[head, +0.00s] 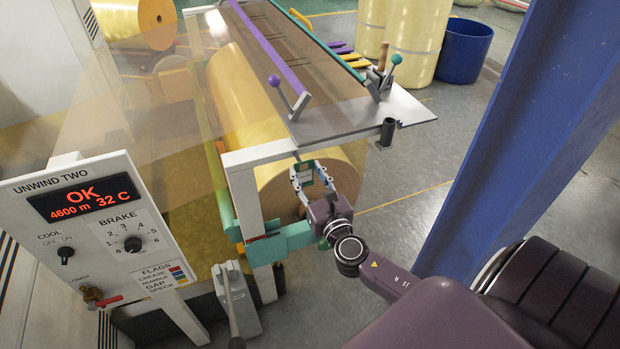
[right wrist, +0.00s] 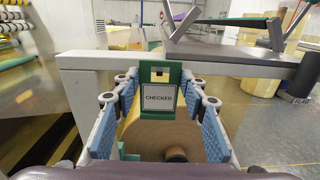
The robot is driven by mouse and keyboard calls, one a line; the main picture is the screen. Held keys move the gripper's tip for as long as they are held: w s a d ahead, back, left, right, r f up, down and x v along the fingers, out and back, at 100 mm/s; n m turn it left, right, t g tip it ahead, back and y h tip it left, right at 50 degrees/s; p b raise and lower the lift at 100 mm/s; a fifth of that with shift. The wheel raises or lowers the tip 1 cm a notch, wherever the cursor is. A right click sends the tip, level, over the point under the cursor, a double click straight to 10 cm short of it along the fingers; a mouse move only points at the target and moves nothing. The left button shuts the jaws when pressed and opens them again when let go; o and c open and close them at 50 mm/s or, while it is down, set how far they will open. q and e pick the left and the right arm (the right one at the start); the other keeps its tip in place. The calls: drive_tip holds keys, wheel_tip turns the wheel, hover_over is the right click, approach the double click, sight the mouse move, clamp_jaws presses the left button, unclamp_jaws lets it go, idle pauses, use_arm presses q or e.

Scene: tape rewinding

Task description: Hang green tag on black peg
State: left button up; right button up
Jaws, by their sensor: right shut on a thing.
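The green tag (right wrist: 160,78), with a white label reading "CHECKED" and a slot near its top, is upright between the fingers of my right gripper (right wrist: 160,104). In the head view, my right gripper (head: 312,180) holds it in front of the end of the yellow roll, and the tag shows only small there. A black peg (head: 387,133) sticks out at the near right corner of the grey table. In the right wrist view the peg (right wrist: 306,75) is at the right edge, to the right of the tag and apart from it. My left gripper is out of view.
A white frame bar (head: 262,154) runs just behind the tag. The large yellow roll (head: 340,166) lies below it. The table (head: 340,106) carries purple and green bars with levers. A control panel (head: 90,225) stands at left, a blue post (head: 520,150) at right.

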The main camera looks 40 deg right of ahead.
sight(304, 172)
drive_tip(key=shift+f+b+x, duration=0.2)
drive_tip(key=shift+b+x, duration=0.05)
drive_tip(key=shift+x, duration=0.55)
drive_tip(key=shift+f+b+x, duration=0.2)
drive_tip(key=shift+x, duration=0.65)
drive_tip(key=shift+f+b+x, duration=0.2)
drive_tip(key=shift+b+x, duration=0.05)
drive_tip(key=shift+x, duration=0.55)
drive_tip(key=o, duration=0.9)
drive_tip(key=shift+o, duration=0.2)
drive_tip(key=shift+s, duration=0.15)
drive_tip(key=v, duration=1.1)
drive_tip(key=shift+s+a, duration=0.15)
drive_tip(key=shift+s, duration=0.2)
